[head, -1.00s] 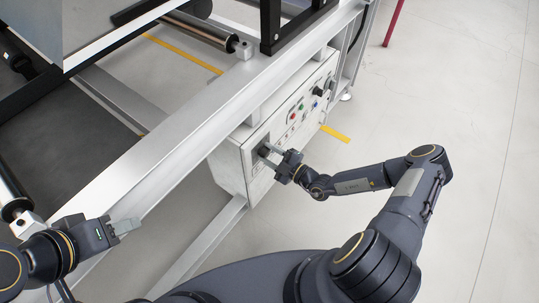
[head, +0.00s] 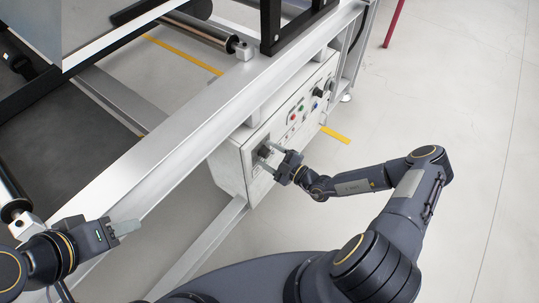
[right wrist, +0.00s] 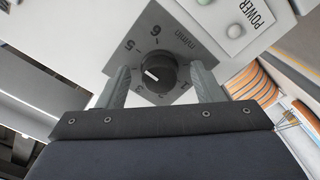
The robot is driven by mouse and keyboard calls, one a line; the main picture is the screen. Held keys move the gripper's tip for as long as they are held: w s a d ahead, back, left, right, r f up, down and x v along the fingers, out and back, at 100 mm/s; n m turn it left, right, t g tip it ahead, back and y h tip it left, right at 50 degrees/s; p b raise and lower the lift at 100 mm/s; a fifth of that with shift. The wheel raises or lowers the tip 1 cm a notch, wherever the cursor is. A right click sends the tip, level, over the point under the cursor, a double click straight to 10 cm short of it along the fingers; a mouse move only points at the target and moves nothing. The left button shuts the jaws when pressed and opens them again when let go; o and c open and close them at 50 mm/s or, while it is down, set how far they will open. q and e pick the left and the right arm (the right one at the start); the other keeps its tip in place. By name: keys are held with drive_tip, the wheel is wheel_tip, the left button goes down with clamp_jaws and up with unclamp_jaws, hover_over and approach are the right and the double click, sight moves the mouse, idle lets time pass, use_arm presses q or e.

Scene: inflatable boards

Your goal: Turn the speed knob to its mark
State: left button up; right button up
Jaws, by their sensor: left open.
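The speed knob (right wrist: 160,72) is a round black knob with a short white pointer line, in the middle of a dark dial plate (right wrist: 176,28). Its pointer faces left in the right wrist view, towards the part of the scale near the left finger. The digits 6, 5, 3, 2 and 1 and "m/min" are readable; the 4 is not clear. My right gripper (right wrist: 162,84) is open, with one finger on each side of the knob and gaps between. In the head view it (head: 267,157) is at the box's near end. My left gripper (head: 124,228) is open and empty, away from the box.
The control box (head: 236,160) hangs under a silver frame rail (head: 190,120). Coloured buttons (head: 297,112) and a black knob (head: 318,92) sit farther along its face. A POWER label (right wrist: 258,14) is beside the dial. The floor to the right (head: 470,130) is clear.

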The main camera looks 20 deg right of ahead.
drive_tip(key=v, duration=0.7)
drive_tip(key=shift+s+d+p, duration=0.25)
drive_tip(key=shift+s+p, duration=0.05)
drive_tip(key=shift+s, duration=0.05)
